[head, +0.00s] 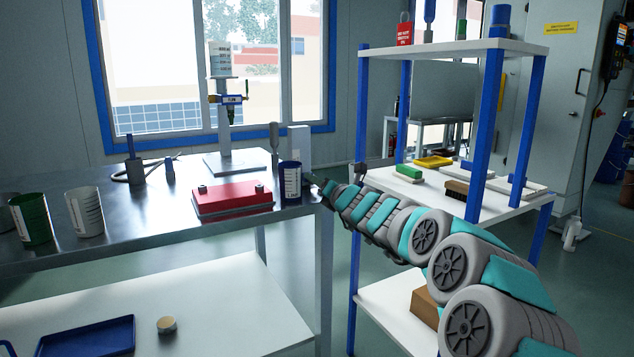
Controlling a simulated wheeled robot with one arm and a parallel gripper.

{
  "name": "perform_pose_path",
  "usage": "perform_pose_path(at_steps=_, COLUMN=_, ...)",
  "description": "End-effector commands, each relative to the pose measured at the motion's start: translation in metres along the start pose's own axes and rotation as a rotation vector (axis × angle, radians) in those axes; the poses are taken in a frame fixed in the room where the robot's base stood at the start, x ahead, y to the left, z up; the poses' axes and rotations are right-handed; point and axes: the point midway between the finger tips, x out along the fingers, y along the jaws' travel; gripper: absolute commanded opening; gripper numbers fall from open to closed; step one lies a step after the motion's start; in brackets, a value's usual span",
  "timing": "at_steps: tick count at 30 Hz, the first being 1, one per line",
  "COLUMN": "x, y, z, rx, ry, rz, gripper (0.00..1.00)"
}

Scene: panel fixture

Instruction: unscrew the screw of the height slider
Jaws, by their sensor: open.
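A grey stand stands on the bench by the window, with a flat base plate (236,164) and an upright post (224,130). A small blue and yellow carriage (231,98) sits across the post and looks like the height slider. A dark pointed part hangs below it. The screw is too small to tell apart for certain. My gripper (320,182) is at the bench's right edge, just right of a dark blue cup (291,180) and well apart from the stand. It is open, small in view, and partly hidden by my arm; I see nothing held in it.
A red box (231,201) lies on the bench (130,236) in front of the stand. A green can (31,219) and a white can (85,211) stand at left. A pale upright panel (299,147) rises behind the blue cup. A blue-post shelf (440,46) stands right, close to my arm.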

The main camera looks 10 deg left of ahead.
Motion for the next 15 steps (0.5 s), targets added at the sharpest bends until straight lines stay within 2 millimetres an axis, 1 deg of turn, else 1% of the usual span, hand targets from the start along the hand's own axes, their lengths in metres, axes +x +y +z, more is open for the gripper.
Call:
perform_pose_path(at_steps=7, x=0.0001, y=0.0002, z=-0.0001, rx=0.0, ry=0.0, rz=0.0, gripper=0.44)
perform_pose_path(at_steps=15, x=0.0, y=0.0003, z=-0.0001, rx=-0.001, ry=0.0, rz=0.0, gripper=0.14)
